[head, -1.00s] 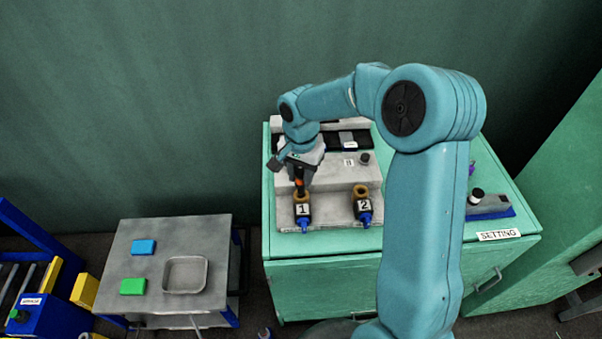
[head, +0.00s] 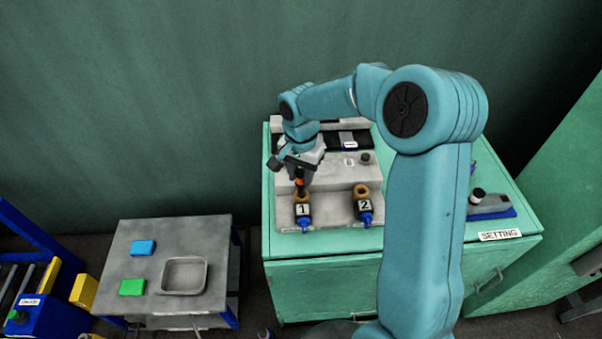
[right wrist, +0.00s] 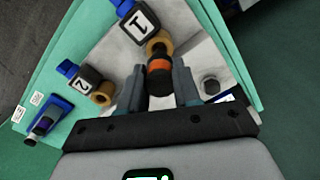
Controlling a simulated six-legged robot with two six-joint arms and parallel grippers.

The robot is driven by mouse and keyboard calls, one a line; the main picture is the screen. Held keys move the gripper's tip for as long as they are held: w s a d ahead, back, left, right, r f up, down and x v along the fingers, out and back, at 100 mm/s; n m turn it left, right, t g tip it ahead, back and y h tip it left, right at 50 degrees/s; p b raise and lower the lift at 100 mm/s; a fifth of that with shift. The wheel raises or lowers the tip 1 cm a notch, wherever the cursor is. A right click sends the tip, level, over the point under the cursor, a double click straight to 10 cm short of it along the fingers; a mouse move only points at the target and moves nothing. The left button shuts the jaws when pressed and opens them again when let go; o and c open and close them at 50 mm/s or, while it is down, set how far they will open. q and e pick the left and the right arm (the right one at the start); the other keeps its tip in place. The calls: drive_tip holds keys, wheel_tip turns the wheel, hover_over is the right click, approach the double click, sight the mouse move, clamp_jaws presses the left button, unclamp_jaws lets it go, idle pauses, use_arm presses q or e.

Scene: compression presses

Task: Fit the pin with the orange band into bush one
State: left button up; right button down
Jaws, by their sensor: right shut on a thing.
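My right gripper (head: 300,172) is shut on the dark pin with the orange band (head: 299,183), above bush one. In the right wrist view the pin (right wrist: 159,68) sits between the two fingers of my right gripper (right wrist: 160,85), its far end at the tan ring of bush one (right wrist: 159,40). Bush one also shows in the head view, behind its black block with label 1 (head: 303,210). I cannot tell how deep the pin is in the bush. Bush two (head: 361,191) stands to the right with label 2, its opening empty. My left gripper is not in view.
The grey fixture sits on a green cabinet (head: 300,270) marked SETTING. A separate metal table (head: 125,270) at the left holds a tray (head: 185,260), a blue block (head: 143,247) and a green block (head: 132,287).

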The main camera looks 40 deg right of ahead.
sight(301, 185)
drive_tip(key=shift+f+b, duration=2)
drive_tip(key=shift+f, duration=0.25)
drive_tip(key=c, duration=0.7)
unclamp_jaws()
wheel_tip(301, 185, up, 16)
drive_tip(key=shift+r, duration=0.25)
drive_tip(key=shift+s, duration=0.1)
